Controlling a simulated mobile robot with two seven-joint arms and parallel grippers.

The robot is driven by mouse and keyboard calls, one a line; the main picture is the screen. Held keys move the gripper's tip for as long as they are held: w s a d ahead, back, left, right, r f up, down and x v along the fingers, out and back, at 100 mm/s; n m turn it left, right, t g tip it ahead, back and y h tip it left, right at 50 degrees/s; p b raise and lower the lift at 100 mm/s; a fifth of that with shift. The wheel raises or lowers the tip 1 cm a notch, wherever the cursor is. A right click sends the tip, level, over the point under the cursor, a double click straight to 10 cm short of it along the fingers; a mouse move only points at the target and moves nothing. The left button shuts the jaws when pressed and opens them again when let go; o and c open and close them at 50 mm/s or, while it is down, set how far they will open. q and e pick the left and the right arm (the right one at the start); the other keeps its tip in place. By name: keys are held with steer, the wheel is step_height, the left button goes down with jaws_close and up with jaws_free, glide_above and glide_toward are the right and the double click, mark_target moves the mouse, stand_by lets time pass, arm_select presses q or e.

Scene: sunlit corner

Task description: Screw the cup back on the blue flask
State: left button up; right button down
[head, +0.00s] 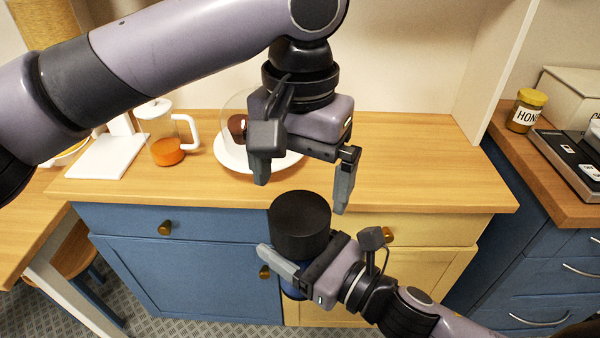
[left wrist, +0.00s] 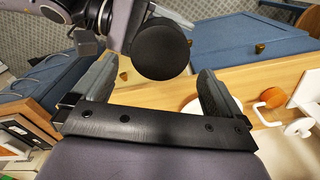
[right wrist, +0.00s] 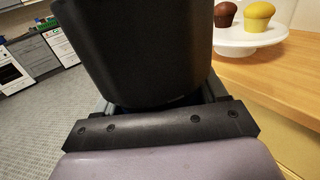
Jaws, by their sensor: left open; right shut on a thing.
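The black cup (head: 300,222) sits upright on top of the blue flask (head: 293,287); I cannot tell whether its thread is tight. Most of the flask is hidden behind my right gripper (head: 293,268), which is shut on it below the cup, in front of the counter. The cup also fills the top of the right wrist view (right wrist: 140,45). My left gripper (head: 302,195) is open and empty above the cup, fingers pointing down and apart from it. In the left wrist view the cup (left wrist: 161,52) shows between and beyond its fingers.
Behind, the wooden counter (head: 420,165) holds a jug of orange drink (head: 166,150) and a white cake stand (head: 232,160) under a clear dome. Muffins (right wrist: 258,16) lie on the stand. A honey jar (head: 526,110) stands far right. The counter's right half is clear.

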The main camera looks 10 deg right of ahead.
mark_target(300, 211)
stand_by(0.4)
arm_select(q)
steer(key=shift+f, duration=4)
